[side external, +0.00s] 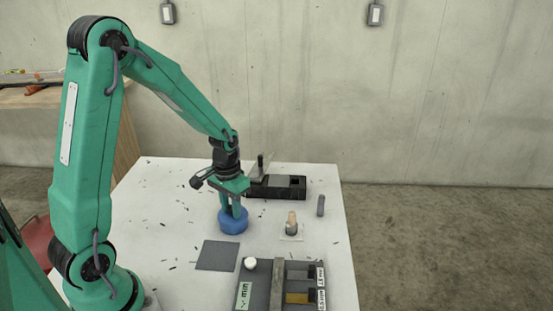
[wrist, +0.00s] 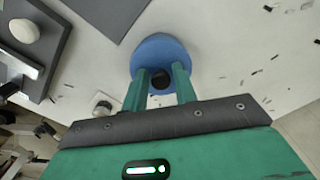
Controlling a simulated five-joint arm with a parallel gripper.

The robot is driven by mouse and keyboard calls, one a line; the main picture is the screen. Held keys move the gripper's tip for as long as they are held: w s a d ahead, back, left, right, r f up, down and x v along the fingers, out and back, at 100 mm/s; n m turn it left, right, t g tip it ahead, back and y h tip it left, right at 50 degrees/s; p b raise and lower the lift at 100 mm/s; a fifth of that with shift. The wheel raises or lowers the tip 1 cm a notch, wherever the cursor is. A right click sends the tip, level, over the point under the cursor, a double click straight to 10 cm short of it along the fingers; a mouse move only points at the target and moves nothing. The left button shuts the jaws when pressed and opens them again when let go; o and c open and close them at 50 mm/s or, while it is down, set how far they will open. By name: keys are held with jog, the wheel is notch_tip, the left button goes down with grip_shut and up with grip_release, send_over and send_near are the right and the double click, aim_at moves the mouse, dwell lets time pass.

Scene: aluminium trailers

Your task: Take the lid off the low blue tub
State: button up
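The low blue tub (side external: 232,221) stands on the white table, directly under my gripper (side external: 231,209). In the wrist view its round blue top (wrist: 160,49) is at the upper middle, with a dark round knob (wrist: 161,78) near its lower part. My gripper (wrist: 161,82) points down with one green finger on each side of the knob. Gaps show between the fingers and the knob, so the gripper looks open. The seam between lid and tub cannot be made out, and the fingers hide part of the top.
A dark grey square mat (side external: 217,256) lies in front of the tub. A dark tray (side external: 258,287) with labelled slots and a white knob-like piece is at the front right. A wooden-topped piece (side external: 291,223), grey cylinder (side external: 321,205) and black block (side external: 285,188) stand right and behind. Small dark chips are scattered about.

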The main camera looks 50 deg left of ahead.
grip_shut()
jog(key=shift+r, duration=0.1)
jog(key=shift+r, duration=0.75)
jog(key=r, duration=0.1)
jog(key=d+r, duration=0.1)
jog(key=r, duration=0.1)
jog(key=shift+s, duration=0.1)
jog(key=s+d+r, duration=0.3)
jog(key=d+r, duration=0.3)
jog(key=d, duration=0.4)
jog(key=shift+r, duration=0.15)
jog(key=shift+d, duration=0.1)
